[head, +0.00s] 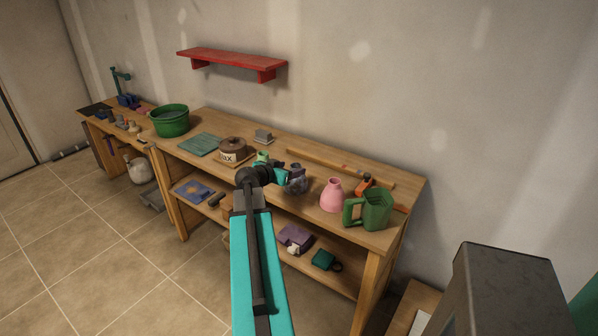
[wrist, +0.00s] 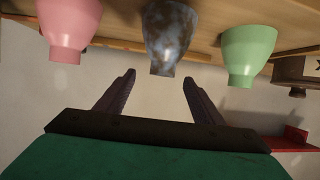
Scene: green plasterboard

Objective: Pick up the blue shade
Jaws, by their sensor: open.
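The blue shade (wrist: 168,32) is mottled blue and brown and tapers to a narrow neck. It is in the upper middle of the wrist view, which looks upside down, with its neck near the space between my fingertips. In the head view the blue shade (head: 298,184) stands on the workbench, partly hidden by my gripper (head: 281,172). In the wrist view my gripper (wrist: 159,77) is open, its two dark fingers apart with nothing clearly between them. I cannot tell exactly how far the fingertips are from the shade.
A pink shade (head: 332,196) and a pale green shade (head: 262,157) stand on either side. A green jug (head: 376,210) is near the bench's right end. A brown tin (head: 232,147) is left of the green shade. A red shelf (head: 232,60) hangs on the wall above.

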